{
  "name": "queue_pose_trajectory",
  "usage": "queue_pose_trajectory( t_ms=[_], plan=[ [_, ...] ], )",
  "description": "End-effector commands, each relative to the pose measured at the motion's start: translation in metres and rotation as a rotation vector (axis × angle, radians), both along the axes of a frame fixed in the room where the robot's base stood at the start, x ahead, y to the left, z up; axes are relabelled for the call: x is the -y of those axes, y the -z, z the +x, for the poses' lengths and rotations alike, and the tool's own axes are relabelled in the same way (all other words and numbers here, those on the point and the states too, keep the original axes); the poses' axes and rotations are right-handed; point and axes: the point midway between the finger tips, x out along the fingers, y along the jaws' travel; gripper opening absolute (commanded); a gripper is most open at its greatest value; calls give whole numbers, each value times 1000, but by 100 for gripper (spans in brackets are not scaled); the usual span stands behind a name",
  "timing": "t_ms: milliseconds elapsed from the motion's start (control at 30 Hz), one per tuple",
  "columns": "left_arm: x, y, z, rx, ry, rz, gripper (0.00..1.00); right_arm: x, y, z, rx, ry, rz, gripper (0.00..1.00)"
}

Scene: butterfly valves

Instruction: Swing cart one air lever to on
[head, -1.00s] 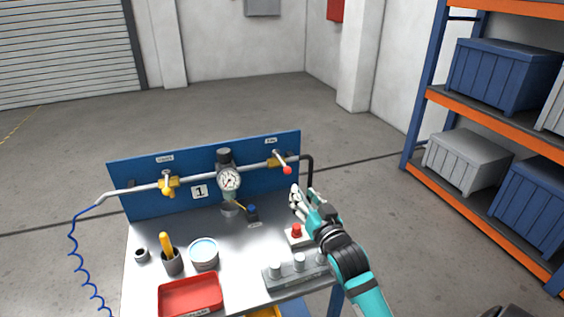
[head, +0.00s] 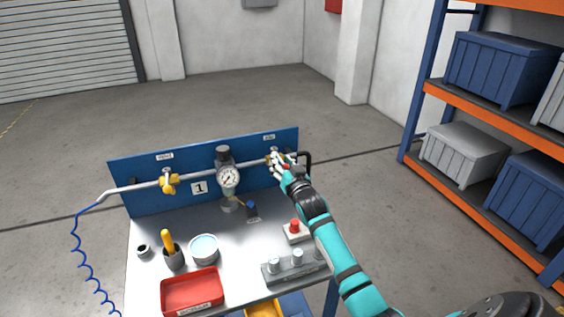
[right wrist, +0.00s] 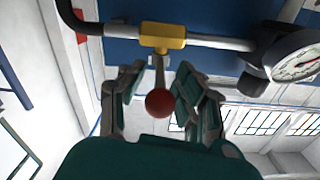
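The cart's blue panel (head: 140,190) bears a "1" tag and a silver air pipe (head: 200,180). At the pipe's right end is a yellow valve (right wrist: 162,38) with a lever ending in a red ball knob (right wrist: 160,103). My right gripper (head: 282,160) is at this valve and hides most of it in the head view. In the right wrist view the right gripper (right wrist: 160,78) is open, with one finger on each side of the lever; contact is not visible. A second yellow valve (head: 169,183) sits at the left. My left gripper is not in view.
A pressure gauge (head: 229,177) sits between the valves. The cart top holds a red tray (head: 192,292), a tin (head: 204,248), a red button box (head: 296,232) and a grey block with posts (head: 290,268). A shelf rack (head: 430,90) stands at right.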

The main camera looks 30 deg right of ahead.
Motion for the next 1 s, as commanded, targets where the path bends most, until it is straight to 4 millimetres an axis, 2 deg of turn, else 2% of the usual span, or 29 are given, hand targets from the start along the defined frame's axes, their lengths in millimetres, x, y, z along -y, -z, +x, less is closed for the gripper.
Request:
queue_pose_trajectory(
  t_ms=[167,433,1000],
  plan=[
    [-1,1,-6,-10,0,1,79,0,0,0,0,0,0,33],
    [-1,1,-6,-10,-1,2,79,0,0,0,0,0,0,1],
    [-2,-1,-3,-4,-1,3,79,0,-1,-2,1,-9,-1,0]
  ],
)
